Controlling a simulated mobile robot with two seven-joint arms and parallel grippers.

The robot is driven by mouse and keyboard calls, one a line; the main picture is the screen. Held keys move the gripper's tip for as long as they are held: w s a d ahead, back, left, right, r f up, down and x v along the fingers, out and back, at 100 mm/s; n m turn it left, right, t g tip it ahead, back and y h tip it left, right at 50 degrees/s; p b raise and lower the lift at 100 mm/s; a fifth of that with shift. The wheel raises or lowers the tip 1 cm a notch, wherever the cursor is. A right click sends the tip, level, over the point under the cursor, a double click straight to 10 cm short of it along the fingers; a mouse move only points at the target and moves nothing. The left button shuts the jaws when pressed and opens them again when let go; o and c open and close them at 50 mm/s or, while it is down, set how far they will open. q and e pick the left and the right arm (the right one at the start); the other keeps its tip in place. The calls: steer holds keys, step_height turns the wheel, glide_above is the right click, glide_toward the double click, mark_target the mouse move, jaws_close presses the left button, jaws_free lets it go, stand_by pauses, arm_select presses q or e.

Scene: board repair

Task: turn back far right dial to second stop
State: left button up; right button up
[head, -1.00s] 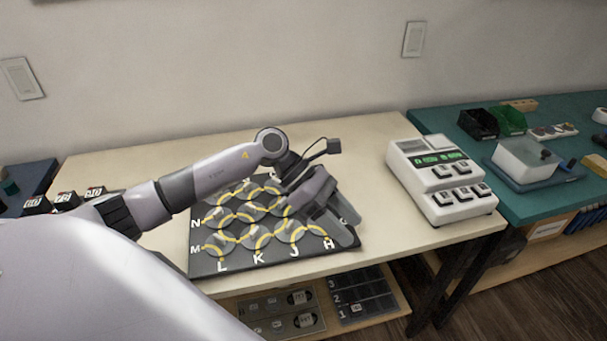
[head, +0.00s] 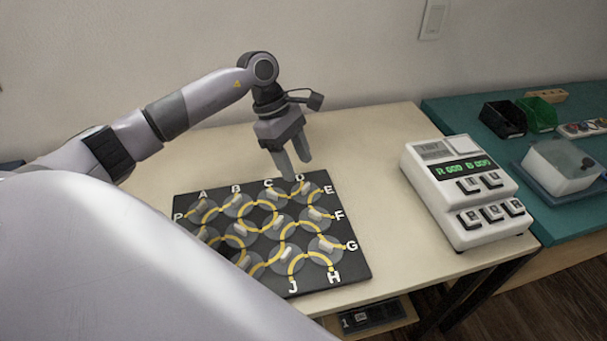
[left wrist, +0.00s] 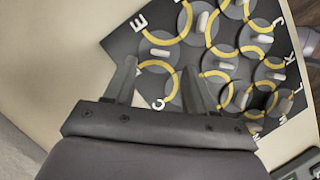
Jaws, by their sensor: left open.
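The black board (head: 345,278) lies on the pale bench, with several round grey dials, pale grip bars, yellow arcs and edge letters. The far right dial (head: 309,191) sits at the board's corner by letters D and E. My left gripper (head: 298,168) is open and empty, pointing down just above and behind that dial, partly covering the D edge. In the left wrist view the fingers (left wrist: 160,66) straddle the corner area, and the dial's pale bar (left wrist: 160,52) shows between them, near E. Contact cannot be told. My arm hides the board's near left part. My right gripper is out of view.
A white console (head: 460,190) with a green-lit display and dark keys stands right of the board. A teal bench (head: 450,110) beyond it holds black and green bins (head: 522,116) and a white tub (head: 562,165). Bench space behind the board is clear.

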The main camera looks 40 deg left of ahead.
mark_target(305, 185)
arm_select(q)
steer(key=shift+x, duration=2.7)
steer(key=shift+d, duration=0.1)
jaws_close()
